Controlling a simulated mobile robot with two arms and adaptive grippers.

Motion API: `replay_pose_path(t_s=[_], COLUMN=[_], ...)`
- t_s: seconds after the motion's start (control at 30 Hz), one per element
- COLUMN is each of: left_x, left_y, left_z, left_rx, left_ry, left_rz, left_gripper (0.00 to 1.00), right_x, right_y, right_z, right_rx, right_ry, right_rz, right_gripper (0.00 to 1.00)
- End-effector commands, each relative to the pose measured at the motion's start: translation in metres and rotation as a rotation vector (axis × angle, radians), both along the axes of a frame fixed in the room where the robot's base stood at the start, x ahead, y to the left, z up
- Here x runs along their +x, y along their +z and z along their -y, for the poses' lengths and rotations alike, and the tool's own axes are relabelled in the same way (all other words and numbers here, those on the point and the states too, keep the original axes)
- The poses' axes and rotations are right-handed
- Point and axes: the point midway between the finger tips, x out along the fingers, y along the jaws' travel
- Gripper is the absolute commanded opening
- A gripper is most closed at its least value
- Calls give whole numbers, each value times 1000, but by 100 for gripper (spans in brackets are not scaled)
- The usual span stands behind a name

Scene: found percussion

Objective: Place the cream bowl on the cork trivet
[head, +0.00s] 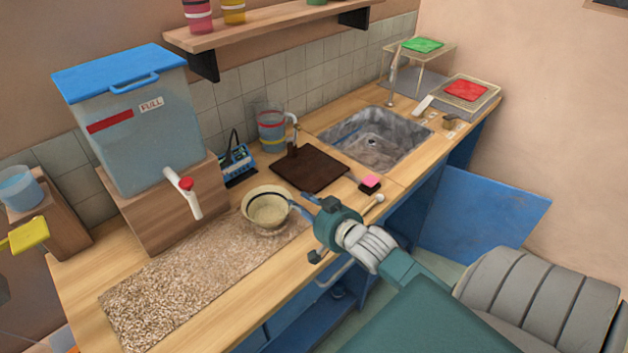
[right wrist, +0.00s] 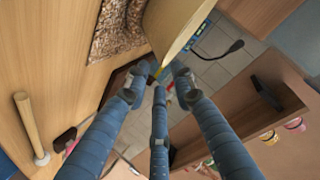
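The cream bowl (head: 267,208) is upright at the back right end of a long speckled brown mat (head: 185,287). A dark brown square board (head: 310,168) lies behind and to the right of the bowl; I cannot tell which of these two is the cork trivet. My right gripper (head: 298,207) is at the bowl's right side. In the right wrist view, its fingers (right wrist: 157,83) are spread, with the edge of the bowl (right wrist: 178,27) just beyond and between the tips. Whether they touch it is unclear. My left gripper is not in view.
A water tank (head: 135,130) with a red-handled tap stands on a wooden box behind the mat. A blue device (head: 237,163) and a striped mug (head: 271,130) stand along the wall. A pink-topped block (head: 370,183) and mallet (head: 374,204) lie near the front edge, before the sink (head: 372,138).

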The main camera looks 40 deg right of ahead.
Motion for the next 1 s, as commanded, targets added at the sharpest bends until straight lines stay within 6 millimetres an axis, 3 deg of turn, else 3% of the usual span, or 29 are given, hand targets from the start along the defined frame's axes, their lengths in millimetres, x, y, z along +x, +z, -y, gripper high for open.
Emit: replay_pose_path(t_s=[0.1,0.33,1.0], left_x=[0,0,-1], left_y=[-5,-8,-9], left_z=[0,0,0], left_rx=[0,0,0], left_ry=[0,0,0], left_rz=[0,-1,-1], left_gripper=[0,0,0], right_x=[-26,-57,-64], right_y=[7,20,24], right_z=[-3,-6,-6], right_rx=[1,1,1], right_ry=[0,-1,0], right_rz=[-3,-1,0], right_gripper=[25,25,25])
